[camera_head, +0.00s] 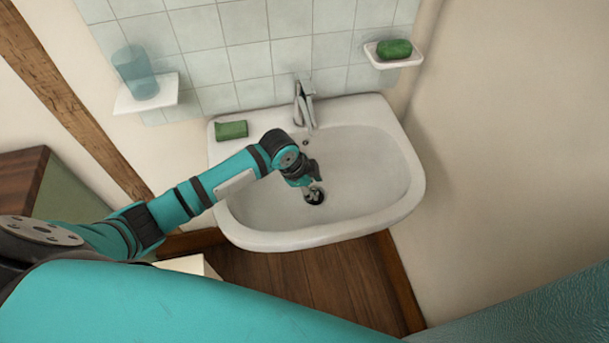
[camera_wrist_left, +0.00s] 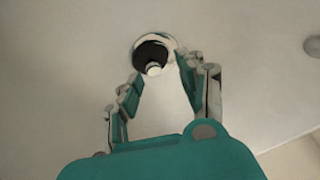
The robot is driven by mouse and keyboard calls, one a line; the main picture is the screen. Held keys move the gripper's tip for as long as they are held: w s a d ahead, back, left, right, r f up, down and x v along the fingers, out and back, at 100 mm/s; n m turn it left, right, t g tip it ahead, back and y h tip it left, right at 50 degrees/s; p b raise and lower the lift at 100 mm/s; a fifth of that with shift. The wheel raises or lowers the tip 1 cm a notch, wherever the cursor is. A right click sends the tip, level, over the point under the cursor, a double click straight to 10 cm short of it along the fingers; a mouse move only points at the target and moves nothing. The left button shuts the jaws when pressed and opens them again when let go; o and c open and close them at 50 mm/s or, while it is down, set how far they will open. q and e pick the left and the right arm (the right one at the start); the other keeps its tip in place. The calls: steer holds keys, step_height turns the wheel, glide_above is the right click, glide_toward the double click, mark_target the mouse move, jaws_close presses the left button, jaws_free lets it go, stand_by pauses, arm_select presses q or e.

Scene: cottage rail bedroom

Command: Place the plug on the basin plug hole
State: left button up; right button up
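The white basin (camera_head: 370,170) is on the tiled wall. My left gripper (camera_head: 311,186) reaches down into it, its fingertips just over the plug hole (camera_head: 315,196). In the left wrist view, the fingers of my left gripper (camera_wrist_left: 163,70) are apart. A black round plug (camera_wrist_left: 150,53) with a pale knob is just beyond the fingertips, and neither finger appears to touch it. It lies over the pale rim of the plug hole (camera_wrist_left: 171,43), a little off to one side. Whether it is fully seated cannot be told. My right gripper is not in view.
The tap (camera_head: 303,100) stands at the basin's back edge. A green soap or sponge (camera_head: 232,130) lies on the back left rim. Wall shelves hold a blue cup (camera_head: 134,72) and a green soap (camera_head: 394,49). The right half of the bowl is clear.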

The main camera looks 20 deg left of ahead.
arm_select(q)
steer(key=v, duration=1)
steer(key=shift+r, duration=0.1)
